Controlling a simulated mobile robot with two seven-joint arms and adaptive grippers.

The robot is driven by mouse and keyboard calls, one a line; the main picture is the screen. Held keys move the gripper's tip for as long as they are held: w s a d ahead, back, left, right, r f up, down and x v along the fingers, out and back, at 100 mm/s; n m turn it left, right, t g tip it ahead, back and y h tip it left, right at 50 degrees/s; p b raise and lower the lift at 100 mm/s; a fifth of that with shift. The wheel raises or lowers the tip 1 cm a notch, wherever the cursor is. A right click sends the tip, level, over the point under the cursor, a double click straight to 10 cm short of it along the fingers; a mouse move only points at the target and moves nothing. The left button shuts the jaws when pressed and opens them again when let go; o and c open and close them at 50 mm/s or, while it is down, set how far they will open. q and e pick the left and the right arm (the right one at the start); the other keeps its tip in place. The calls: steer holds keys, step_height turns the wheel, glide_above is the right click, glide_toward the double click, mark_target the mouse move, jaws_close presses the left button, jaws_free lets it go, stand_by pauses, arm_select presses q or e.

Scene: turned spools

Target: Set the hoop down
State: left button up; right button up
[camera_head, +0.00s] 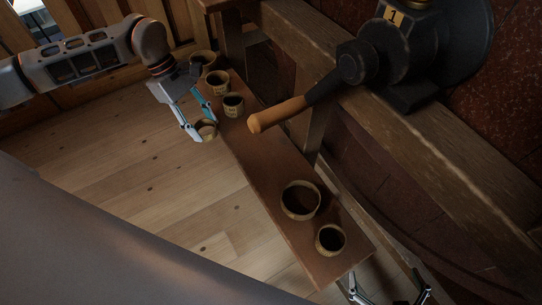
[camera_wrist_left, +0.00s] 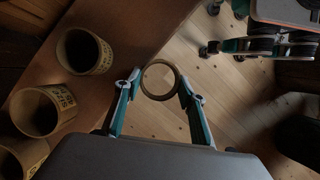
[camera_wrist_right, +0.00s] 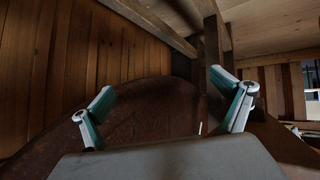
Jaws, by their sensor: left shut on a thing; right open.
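The hoop (camera_wrist_left: 161,97) is a thin tan ring seen end-on in the left wrist view, with pale floor visible through it. My left gripper (camera_wrist_left: 160,84) is shut on it, one finger on each side. In the head view the hoop (camera_head: 208,136) is at the tips of my left gripper (camera_head: 201,126), just left of the narrow brown bench (camera_head: 262,160), over the floor. Its height relative to the bench top is hard to tell. My right gripper (camera_head: 388,284) is open and empty beyond the bench's near end; its spread fingers (camera_wrist_right: 163,88) also show in the right wrist view.
Hollow tan spools stand on the bench: three at the far end, including one (camera_head: 233,111), then a wide one (camera_head: 300,213) and a smaller one (camera_head: 330,250) nearer. An orange handle (camera_head: 278,114) from a dark machine (camera_head: 400,50) overhangs it. The bench middle is clear.

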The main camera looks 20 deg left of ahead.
arm_select(q)
glide_toward(277, 168)
steer(key=f, duration=0.1)
steer(key=a+f, duration=0.1)
steer(key=f, duration=0.1)
steer(key=a+f, duration=0.1)
steer(key=f, duration=0.1)
steer(key=shift+w+a+p, duration=0.1)
steer(key=shift+w+p, duration=0.1)
steer(key=shift+p, duration=0.2)
steer(key=d, duration=0.4)
steer(key=shift+s+d, duration=0.15)
steer(key=shift+s, duration=0.2)
steer(key=shift+d+f, duration=0.2)
steer(key=shift+d, duration=0.1)
steer(key=shift+a+r, duration=0.1)
steer(key=shift+a, duration=0.05)
arm_select(e)
steer(key=shift+w+r, duration=0.1)
steer(key=shift+r, duration=0.05)
arm_select(q)
steer(key=o, duration=0.7)
steer(key=shift+o, duration=0.2)
arm_select(e)
steer(key=shift+a, duration=0.1)
steer(key=shift+w, duration=0.1)
